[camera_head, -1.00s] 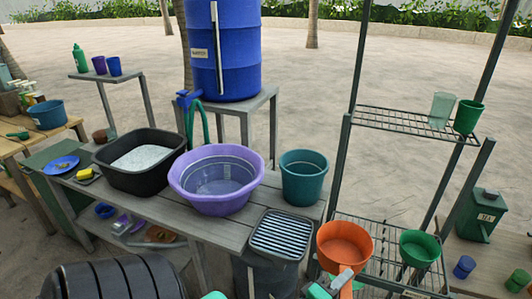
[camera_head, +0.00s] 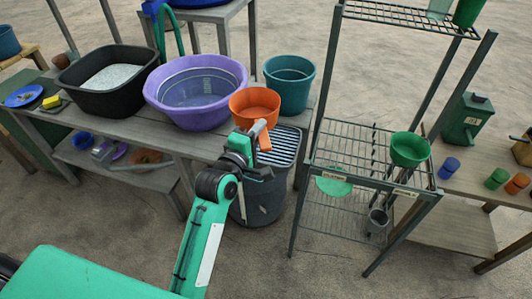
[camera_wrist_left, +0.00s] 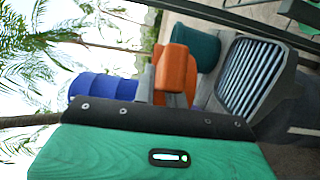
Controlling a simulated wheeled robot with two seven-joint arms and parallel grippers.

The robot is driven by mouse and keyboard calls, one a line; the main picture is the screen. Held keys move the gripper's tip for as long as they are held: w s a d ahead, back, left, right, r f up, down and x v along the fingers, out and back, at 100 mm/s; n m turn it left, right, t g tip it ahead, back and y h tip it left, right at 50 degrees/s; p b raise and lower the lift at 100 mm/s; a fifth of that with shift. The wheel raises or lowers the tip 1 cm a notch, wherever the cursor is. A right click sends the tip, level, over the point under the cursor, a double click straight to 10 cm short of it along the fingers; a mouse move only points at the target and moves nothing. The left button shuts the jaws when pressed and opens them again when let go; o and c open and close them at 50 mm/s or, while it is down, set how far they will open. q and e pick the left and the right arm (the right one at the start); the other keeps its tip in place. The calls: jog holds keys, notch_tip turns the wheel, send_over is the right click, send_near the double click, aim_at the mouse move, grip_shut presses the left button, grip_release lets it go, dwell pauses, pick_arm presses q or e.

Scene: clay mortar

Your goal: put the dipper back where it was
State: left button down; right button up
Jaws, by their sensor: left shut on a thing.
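The orange dipper (camera_head: 254,103) is a round open cup with a flat handle hanging down its front. My left gripper (camera_head: 259,130) is shut on it at the handle side. The dipper is held upright, in front of the teal bucket and by the right rim of the purple basin (camera_head: 157,102); in this view it overlaps both. In the left wrist view the orange dipper (camera_wrist_left: 176,72) stands beyond the wrist, between the jaws, which are partly hidden. A wire rack (camera_head: 350,148) stands to the right, with a green dipper (camera_head: 409,148) on it. My right gripper is not seen.
The teal bucket (camera_head: 289,88) and black tub (camera_head: 110,82) stand on the grey bench. A striped drain grate (camera_head: 285,147) lies just right of my gripper, above a dark bin (camera_head: 262,198). The wire rack's left half has free room. Small jars (camera_head: 497,178) stand at right.

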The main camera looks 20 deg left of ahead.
pick_arm(q)
jog(key=w+d+r+m+h+b, duration=0.1)
jog(key=w+d+r+b, duration=0.15)
jog(key=w, duration=0.35)
notch_tip(320, 180, down, 20)
jog(key=b, duration=0.2)
jog(key=shift+a+r+g, duration=0.25)
jog(key=shift+a+g, duration=0.05)
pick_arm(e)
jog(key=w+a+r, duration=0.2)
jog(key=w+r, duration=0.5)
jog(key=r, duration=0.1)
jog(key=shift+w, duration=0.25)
pick_arm(q)
jog(key=shift+f, duration=0.1)
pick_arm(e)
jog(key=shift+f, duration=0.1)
pick_arm(q)
jog(key=c, duration=1.7)
grip_release()
jog(key=shift+o, duration=1.2)
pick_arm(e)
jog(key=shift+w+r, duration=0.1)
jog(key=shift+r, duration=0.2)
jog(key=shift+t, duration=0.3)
